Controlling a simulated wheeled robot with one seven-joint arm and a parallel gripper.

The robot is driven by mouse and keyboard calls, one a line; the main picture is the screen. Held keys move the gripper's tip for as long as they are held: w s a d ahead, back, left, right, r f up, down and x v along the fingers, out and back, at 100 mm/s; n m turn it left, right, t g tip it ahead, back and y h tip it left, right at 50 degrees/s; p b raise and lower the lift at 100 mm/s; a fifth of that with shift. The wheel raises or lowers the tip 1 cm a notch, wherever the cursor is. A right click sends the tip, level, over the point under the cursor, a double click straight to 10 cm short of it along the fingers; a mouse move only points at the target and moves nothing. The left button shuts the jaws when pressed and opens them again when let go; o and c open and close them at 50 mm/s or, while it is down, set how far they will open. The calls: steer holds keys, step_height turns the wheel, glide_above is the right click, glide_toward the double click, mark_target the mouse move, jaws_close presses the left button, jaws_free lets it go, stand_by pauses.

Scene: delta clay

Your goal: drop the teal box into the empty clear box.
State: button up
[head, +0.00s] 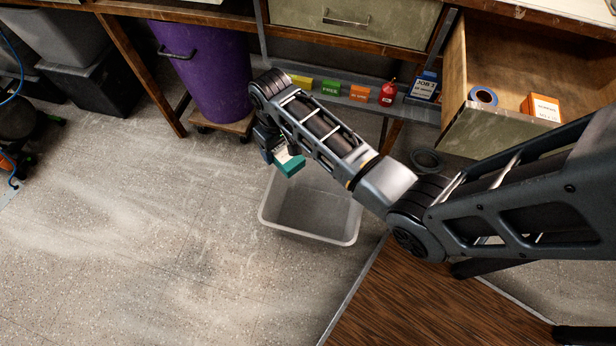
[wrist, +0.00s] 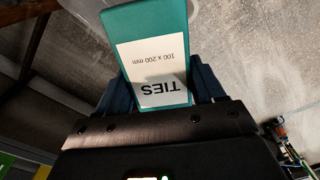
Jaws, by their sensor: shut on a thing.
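My gripper (head: 279,153) is shut on the teal box (head: 291,167) and holds it in the air. In the wrist view the teal box (wrist: 150,18) fills the space between the two fingers (wrist: 160,85), with a white label reading TIES. The empty clear box (head: 312,215) stands on the floor in the head view, open at the top, with nothing seen inside. In the head view the teal box is at the upper left part of the clear box's rim; its height above it is hard to tell. My arm hides part of the clear box's far right side.
A purple bin (head: 205,75) stands on a wheeled wooden base behind. A shelf (head: 350,100) under the bench holds small coloured boxes and a red bottle (head: 388,93). An open drawer (head: 520,75) juts out at right.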

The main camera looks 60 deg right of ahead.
steer(key=s+d+f+b, duration=0.2)
steer(key=f+b, duration=0.4)
steer(key=f, duration=0.3)
steer(key=s+d+f+m+b, duration=0.1)
steer(key=d+f+b, duration=0.3)
steer(key=f, duration=0.5)
steer(key=s+d+f+m+b, duration=0.1)
steer(key=s+f+b, duration=0.3)
steer(key=f+b, duration=0.4)
step_height(320, 180, down, 2)
steer(key=shift+d+f+b, duration=0.1)
steer(key=shift+d+b, duration=0.25)
steer(key=shift+d, duration=0.55)
steer(key=o, duration=1.2)
step_height(320, 180, up, 8)
steer(key=p, duration=0.3)
steer(key=shift+f, duration=0.1)
steer(key=shift+s+a, duration=0.1)
